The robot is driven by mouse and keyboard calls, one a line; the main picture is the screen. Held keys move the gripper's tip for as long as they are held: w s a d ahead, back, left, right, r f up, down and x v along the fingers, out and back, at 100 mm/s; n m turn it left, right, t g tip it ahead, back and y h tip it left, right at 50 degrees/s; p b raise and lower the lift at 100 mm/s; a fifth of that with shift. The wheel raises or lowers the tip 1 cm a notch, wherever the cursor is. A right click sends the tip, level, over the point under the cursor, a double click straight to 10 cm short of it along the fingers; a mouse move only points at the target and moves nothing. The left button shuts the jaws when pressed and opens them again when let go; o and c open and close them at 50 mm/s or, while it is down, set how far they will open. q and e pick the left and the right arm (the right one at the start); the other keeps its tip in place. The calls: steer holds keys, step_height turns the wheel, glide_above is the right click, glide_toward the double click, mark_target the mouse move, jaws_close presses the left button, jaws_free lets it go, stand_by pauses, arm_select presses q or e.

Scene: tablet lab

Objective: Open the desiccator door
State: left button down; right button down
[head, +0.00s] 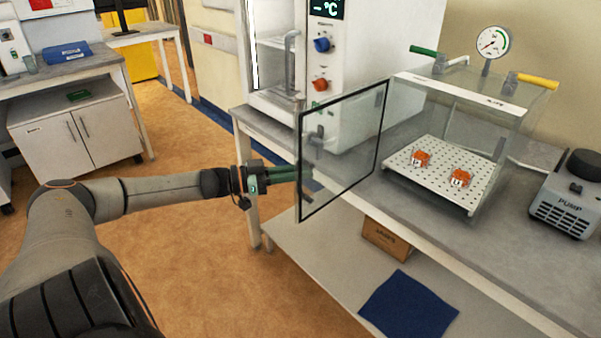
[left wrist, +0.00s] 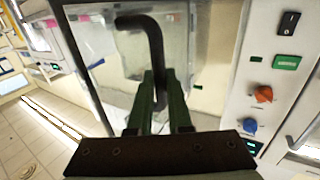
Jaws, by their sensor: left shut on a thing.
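The desiccator (head: 497,103) is a clear box on the bench at the right. Its clear door (head: 352,130), with a black rim, stands swung well out from the open front, toward the left. My left gripper (head: 300,174) reaches the door's free side. In the left wrist view, the green fingers of my left gripper (left wrist: 161,98) are shut on the dark bent door handle (left wrist: 150,30). In the head view the handle is mostly hidden at the fingertips. My right gripper is not in view.
Two orange labelled pieces (head: 421,158) sit on the perforated shelf (head: 440,190) inside. A gauge (head: 492,42) and green and yellow valve handles top the box. A pump (head: 568,195) stands right; an oven-like cabinet (head: 376,60) stands behind the door. The floor left is clear.

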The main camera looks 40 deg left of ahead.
arm_select(q)
steer(key=c, duration=0.8)
jaws_free()
steer(key=shift+c, duration=0.2)
steer(key=shift+s, duration=0.1)
steer(key=p+v, duration=0.5)
steer(key=v, duration=0.7)
steer(key=shift+s+p, duration=0.2)
steer(key=shift+p, duration=0.2)
steer(key=shift+a, duration=0.1)
